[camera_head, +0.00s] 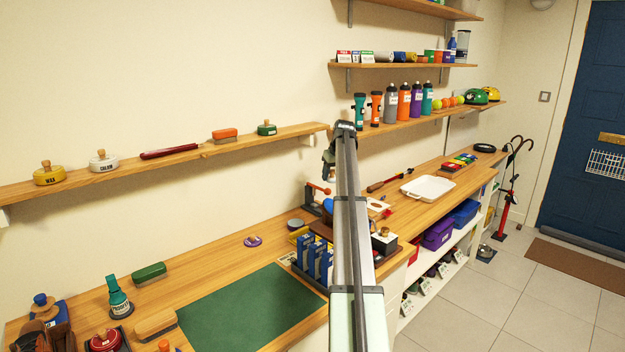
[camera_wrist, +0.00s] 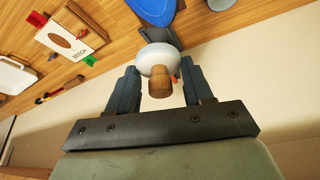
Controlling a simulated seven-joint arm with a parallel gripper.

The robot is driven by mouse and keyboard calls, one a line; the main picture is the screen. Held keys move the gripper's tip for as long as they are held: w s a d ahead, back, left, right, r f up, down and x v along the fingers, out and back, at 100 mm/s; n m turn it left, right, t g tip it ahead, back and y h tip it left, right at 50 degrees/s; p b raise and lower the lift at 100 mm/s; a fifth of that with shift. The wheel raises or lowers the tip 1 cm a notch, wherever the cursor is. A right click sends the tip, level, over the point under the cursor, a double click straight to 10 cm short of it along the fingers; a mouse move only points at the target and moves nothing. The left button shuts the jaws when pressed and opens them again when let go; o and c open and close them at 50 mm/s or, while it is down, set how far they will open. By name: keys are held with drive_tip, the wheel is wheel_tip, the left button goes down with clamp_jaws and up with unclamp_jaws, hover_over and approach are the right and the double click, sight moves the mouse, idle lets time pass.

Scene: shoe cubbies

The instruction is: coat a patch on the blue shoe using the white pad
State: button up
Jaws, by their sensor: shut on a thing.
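My gripper (camera_wrist: 158,82) is shut on the white pad (camera_wrist: 156,53), a round white disc with a wooden knob (camera_wrist: 159,84) between the fingers. In the head view my gripper (camera_head: 329,160) is above the back of the bench, mostly edge-on behind my arm, and the pad cannot be made out there. A smooth blue form (camera_wrist: 153,9), apparently the blue shoe, lies beyond the pad at the top of the wrist view, partly cut off. In the head view a bit of blue (camera_head: 327,205) shows beside my arm, which hides most of it. Contact between pad and shoe cannot be told.
A white tray (camera_head: 427,188) lies to the right. A wall shelf (camera_head: 180,158) holds a white CREAM pot (camera_head: 103,161). The green mat (camera_head: 250,312) is clear.

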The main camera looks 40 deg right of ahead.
drive_tip(key=shift+s+d+f, duration=0.1)
drive_tip(key=shift+s+d, duration=0.05)
drive_tip(key=shift+d, duration=0.4)
drive_tip(key=shift+s+d, duration=0.15)
drive_tip(key=shift+d, duration=0.35)
hover_over(331, 201)
drive_tip(key=d, duration=0.3)
drive_tip(key=shift+f, duration=3.1)
drive_tip(key=shift+a+f, duration=0.7)
drive_tip(key=shift+f, duration=0.1)
drive_tip(key=shift+a+r, duration=0.1)
drive_tip(key=shift+a, duration=2)
drive_tip(key=d, duration=0.2)
drive_tip(key=shift+w+d, duration=0.1)
drive_tip(key=shift+d, duration=0.3)
drive_tip(key=shift+d+f, duration=0.15)
drive_tip(key=shift+d, duration=0.6)
drive_tip(key=shift+d+f, duration=0.15)
drive_tip(key=shift+d, duration=0.6)
drive_tip(key=shift+r, duration=4.25)
drive_tip(key=shift+a, duration=0.1)
